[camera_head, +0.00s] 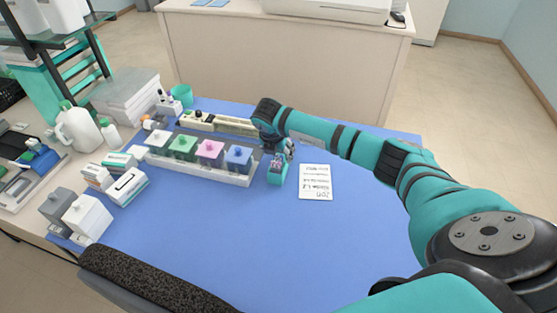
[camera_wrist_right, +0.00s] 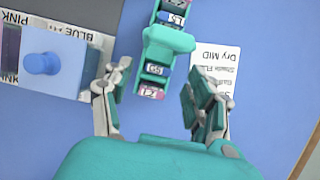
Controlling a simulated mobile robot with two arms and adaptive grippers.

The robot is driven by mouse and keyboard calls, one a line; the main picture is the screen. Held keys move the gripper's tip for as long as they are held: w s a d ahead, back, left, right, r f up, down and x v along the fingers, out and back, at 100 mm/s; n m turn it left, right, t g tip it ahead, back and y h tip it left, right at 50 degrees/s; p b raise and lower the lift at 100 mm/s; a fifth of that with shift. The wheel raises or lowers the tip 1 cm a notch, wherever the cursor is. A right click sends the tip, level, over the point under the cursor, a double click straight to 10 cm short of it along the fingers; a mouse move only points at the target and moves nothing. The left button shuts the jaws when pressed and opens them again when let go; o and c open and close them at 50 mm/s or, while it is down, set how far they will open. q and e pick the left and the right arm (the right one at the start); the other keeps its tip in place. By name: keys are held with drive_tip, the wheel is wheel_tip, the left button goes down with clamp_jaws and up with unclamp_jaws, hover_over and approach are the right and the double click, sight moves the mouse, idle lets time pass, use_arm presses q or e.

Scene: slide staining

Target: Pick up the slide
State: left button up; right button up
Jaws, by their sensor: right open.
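A small teal slide holder (camera_head: 276,176) stands on the blue mat, just right of the row of staining jars. In the right wrist view the teal holder (camera_wrist_right: 166,42) carries several slides with small labels, such as this slide (camera_wrist_right: 154,70) and a pink-edged slide (camera_wrist_right: 152,92). My right gripper (camera_head: 278,150) is over the holder, seen from above. In the wrist view its two fingers (camera_wrist_right: 158,100) are spread wide, one on each side of the holder's near end, with no contact visible. Which slide is meant cannot be told. My left gripper is not in view.
A white tray (camera_head: 206,172) with white, green, pink and blue lidded jars is left of the holder. A printed card (camera_head: 316,182) lies to its right. Boxes and bottles crowd the left side. The front of the blue mat (camera_head: 240,235) is clear.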

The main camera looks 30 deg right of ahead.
drive_tip(key=shift+x, duration=0.85)
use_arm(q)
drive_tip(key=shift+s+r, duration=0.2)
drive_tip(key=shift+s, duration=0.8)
use_arm(e)
drive_tip(key=shift+a, duration=0.1)
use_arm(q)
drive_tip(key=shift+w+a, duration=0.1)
use_arm(e)
drive_tip(key=shift+c, duration=0.4)
drive_tip(key=c, duration=0.7)
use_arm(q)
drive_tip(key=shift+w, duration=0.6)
use_arm(e)
clamp_jaws()
